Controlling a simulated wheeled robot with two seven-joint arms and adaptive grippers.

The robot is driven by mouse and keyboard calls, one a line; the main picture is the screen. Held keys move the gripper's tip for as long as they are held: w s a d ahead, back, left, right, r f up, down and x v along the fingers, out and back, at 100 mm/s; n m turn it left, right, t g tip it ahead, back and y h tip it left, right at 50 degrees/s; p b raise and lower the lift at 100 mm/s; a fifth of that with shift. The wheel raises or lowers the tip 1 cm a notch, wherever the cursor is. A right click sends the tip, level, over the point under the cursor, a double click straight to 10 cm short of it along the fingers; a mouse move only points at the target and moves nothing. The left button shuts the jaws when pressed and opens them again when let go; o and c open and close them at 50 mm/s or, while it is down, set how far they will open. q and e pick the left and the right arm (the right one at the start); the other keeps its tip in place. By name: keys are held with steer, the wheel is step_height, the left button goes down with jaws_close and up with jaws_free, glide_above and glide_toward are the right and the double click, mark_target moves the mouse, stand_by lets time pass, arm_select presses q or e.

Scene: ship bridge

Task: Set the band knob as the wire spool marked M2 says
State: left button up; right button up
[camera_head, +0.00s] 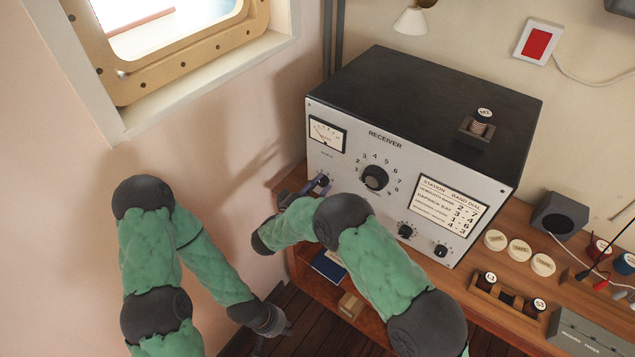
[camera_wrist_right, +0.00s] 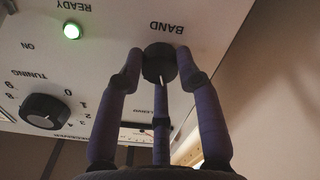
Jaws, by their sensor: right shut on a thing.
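The receiver's band knob (camera_wrist_right: 158,62) is small and dark, under an upside-down BAND label in the right wrist view. My right gripper (camera_wrist_right: 155,65) is shut on it, fingers around its sides; a pale mark shows on it. In the head view my right gripper (camera_head: 318,184) is at the left of the receiver (camera_head: 470,228) panel and hides the knob. A copper-wound spool (camera_head: 482,123) stands in a holder on the receiver; its label is too small to read surely. A station card (camera_head: 460,207) lists band and dial numbers. My left gripper (camera_head: 275,328) hangs low, open and empty.
The large tuning knob (camera_head: 375,177) is beside my right gripper; two small knobs (camera_head: 405,230) sit lower right. A lit green READY lamp (camera_wrist_right: 71,30) shows.

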steer(key=shift+s+d+f+n, duration=0.15)
steer(key=shift+f+n, duration=0.15)
steer(key=shift+f, duration=0.15)
steer(key=o, duration=1.1)
steer(key=shift+o, duration=0.2)
steer(key=shift+r, duration=0.15)
steer(key=shift+r, duration=0.1)
steer(key=shift+s+a, duration=0.15)
steer(key=shift+a, duration=0.15)
steer(key=v, duration=0.6)
steer(key=shift+s+a, duration=0.2)
steer(key=shift+s, duration=0.15)
